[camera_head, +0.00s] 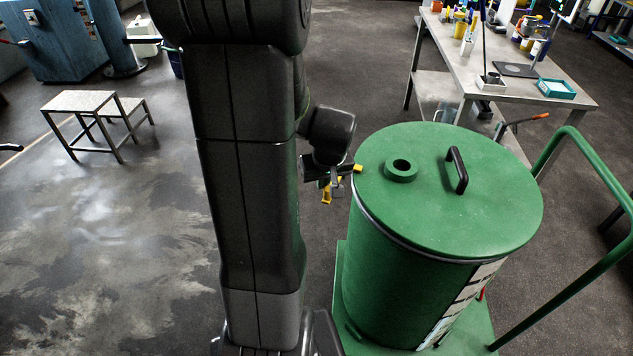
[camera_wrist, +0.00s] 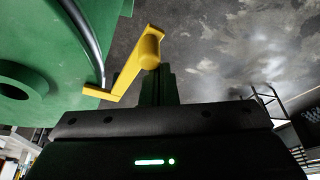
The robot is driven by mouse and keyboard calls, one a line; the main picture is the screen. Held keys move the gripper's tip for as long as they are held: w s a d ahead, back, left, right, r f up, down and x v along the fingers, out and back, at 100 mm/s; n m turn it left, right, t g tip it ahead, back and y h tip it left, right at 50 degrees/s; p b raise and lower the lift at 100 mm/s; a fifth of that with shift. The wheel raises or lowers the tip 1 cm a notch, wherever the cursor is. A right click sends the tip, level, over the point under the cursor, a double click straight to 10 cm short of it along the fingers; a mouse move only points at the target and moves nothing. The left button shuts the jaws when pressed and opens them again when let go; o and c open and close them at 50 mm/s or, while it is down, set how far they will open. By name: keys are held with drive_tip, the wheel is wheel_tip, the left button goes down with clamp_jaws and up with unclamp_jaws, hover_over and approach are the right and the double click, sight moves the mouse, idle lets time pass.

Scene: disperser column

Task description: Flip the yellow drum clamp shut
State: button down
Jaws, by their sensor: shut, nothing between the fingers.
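The yellow drum clamp (camera_wrist: 128,68) shows in the wrist view as a bent lever with a rounded knob end. Its lower end meets the rim of the green drum (camera_head: 400,280), and the lever stands out away from the drum wall. In the head view, small yellow parts of the clamp (camera_head: 327,195) show beside the drum's left rim, partly hidden by my wrist. My gripper (camera_wrist: 160,86) is shut and empty, with its dark fingers right by the knob end. I cannot tell whether they touch it.
The drum's green lid (camera_head: 430,215) carries a black handle (camera_head: 457,170) and a raised ring (camera_head: 401,169). A green rail (camera_head: 550,300) stands on the right. A cluttered workbench (camera_head: 480,65) is behind, and a small step stool (camera_head: 85,102) stands at left on open floor.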

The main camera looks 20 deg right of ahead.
drive_tip(key=shift+s+d+f+b, duration=0.1)
drive_tip(key=shift+s+d+b, duration=0.45)
drive_tip(key=shift+d, duration=0.2)
drive_tip(key=shift+s+d+b, duration=0.5)
drive_tip(key=shift+d, duration=0.2)
